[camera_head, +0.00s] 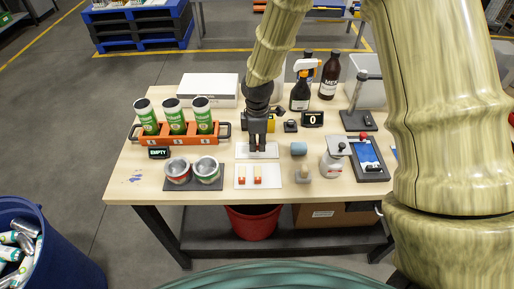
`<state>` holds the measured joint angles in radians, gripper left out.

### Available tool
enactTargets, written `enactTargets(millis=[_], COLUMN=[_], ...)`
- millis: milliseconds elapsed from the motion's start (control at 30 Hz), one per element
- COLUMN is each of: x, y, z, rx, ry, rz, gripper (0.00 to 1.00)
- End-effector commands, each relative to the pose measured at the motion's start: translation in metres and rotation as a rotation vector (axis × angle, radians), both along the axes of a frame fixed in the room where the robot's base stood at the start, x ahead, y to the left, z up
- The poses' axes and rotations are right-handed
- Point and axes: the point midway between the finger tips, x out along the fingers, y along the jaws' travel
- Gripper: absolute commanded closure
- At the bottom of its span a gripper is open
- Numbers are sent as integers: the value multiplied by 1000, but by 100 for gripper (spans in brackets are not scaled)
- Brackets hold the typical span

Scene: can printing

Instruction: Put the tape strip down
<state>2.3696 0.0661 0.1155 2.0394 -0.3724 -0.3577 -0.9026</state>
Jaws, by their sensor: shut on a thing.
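My gripper (258,146) points straight down over a pale flat plate (243,151) near the middle of the table. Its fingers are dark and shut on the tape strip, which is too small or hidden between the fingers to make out. I cannot tell whether the strip touches the plate. In front of it, a white card (264,187) lies on the table with small orange-and-white pieces on it.
Two open cans (206,171) stand on a dark mat to the left, behind them an orange rack (180,139) with three white-and-green cans. Dark bottles (329,77) are behind.

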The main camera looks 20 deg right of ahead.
Motion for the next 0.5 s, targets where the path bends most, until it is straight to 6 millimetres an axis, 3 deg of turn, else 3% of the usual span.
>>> enactTargets(millis=[500], x=[-1], y=[0], z=[-33], rx=[0], ry=[0], rz=[0], gripper=[98])
